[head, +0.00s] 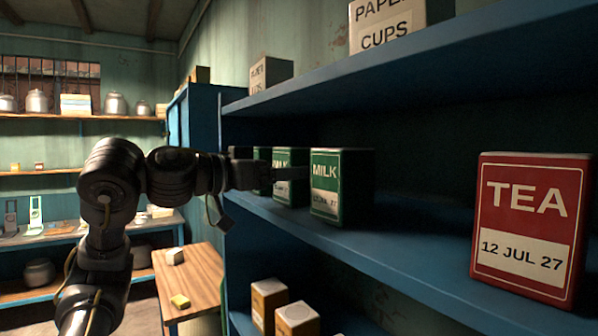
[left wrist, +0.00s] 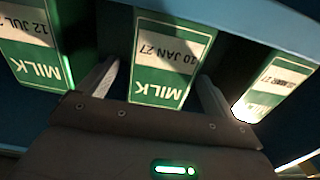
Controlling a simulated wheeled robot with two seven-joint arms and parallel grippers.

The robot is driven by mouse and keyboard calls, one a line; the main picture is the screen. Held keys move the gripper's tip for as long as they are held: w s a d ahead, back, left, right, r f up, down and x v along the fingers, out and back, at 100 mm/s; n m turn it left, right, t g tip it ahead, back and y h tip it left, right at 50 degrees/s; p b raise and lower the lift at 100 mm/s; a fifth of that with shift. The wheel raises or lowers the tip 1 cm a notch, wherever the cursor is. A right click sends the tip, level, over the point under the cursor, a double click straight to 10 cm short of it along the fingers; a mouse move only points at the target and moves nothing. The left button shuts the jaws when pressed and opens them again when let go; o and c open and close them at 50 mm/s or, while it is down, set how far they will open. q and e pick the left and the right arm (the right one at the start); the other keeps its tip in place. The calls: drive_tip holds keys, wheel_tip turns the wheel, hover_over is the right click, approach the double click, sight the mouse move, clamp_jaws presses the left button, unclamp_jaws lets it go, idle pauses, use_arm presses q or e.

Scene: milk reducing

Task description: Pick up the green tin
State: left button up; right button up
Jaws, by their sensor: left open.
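Three green tins marked MILK stand in a row on the blue shelf. The nearest green tin (head: 340,187) is on the right in the head view; the middle green tin (head: 291,190) and far green tin (head: 262,154) are partly hidden. My left gripper (head: 278,174) is open at the row. In the left wrist view, the picture is upside down and my left gripper (left wrist: 158,85) has one finger on each side of the middle tin (left wrist: 165,62), dated 10 JAN 27. Contact cannot be told. Neighbouring tins (left wrist: 35,45) and (left wrist: 275,88) stand outside the fingers. My right gripper is not in view.
A red TEA tin (head: 530,222) stands on the blue shelf (head: 425,240) at right. The upper shelf (head: 400,75) passes above the green tins. Boxes (head: 297,319) sit on the shelf below. A wooden table (head: 197,275) is at lower left.

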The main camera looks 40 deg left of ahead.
use_arm(q)
drive_tip(key=shift+w, duration=0.25)
drive_tip(key=shift+w+r, duration=0.1)
drive_tip(key=p+x, duration=0.3)
drive_tip(key=x, duration=0.1)
drive_tip(key=shift+w+d, duration=0.1)
drive_tip(key=shift+w, duration=0.15)
drive_tip(key=shift+w+d, duration=0.1)
drive_tip(key=shift+w, duration=0.15)
drive_tip(key=shift+s, duration=0.25)
drive_tip(key=shift+c, duration=0.5)
drive_tip(key=shift+w, duration=0.1)
drive_tip(key=c, duration=1.3)
